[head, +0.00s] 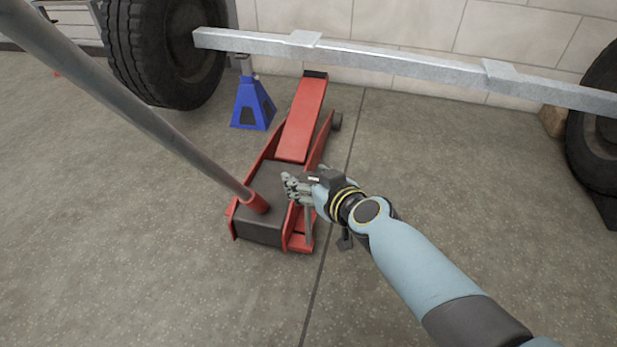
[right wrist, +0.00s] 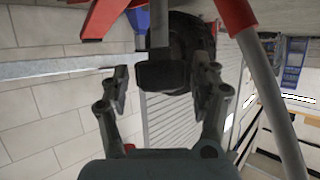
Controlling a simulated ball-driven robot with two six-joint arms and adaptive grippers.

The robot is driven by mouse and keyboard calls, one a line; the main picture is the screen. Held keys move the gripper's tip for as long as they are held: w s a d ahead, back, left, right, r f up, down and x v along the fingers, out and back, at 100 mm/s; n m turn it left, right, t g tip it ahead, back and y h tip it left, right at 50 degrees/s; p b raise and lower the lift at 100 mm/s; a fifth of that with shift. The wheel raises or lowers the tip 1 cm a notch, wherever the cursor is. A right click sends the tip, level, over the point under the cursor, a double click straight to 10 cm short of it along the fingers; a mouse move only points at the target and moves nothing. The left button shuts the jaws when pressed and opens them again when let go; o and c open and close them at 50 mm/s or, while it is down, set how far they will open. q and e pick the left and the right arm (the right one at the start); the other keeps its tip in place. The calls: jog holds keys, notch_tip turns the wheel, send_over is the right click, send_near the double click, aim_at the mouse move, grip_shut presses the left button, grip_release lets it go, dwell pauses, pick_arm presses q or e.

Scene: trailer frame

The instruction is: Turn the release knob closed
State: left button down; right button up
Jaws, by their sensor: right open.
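My right gripper (head: 292,188) reaches in from the right, over the rear right side of the red floor jack (head: 301,118). In the right wrist view its two fingers stand apart, one on each side of a dark block that looks like the release knob (right wrist: 160,76). Gaps show between the knob and both fingers, so I see no firm contact. A grey stem (right wrist: 158,25) runs to the knob. In the head view a grey stem rises from the jack's rear right, and the gripper hides the knob. My left gripper is out of view.
The long grey jack handle (head: 150,118) slants from its red socket (head: 257,203) to the upper left. A blue jack stand (head: 253,104), a metal axle beam (head: 400,62) and the left tyre (head: 155,50) lie beyond. The floor at right is mostly clear.

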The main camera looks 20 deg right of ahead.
jog(key=shift+s, duration=0.1)
jog(key=v, duration=1.1)
jog(key=shift+s+r, duration=0.25)
jog(key=shift+s, duration=0.1)
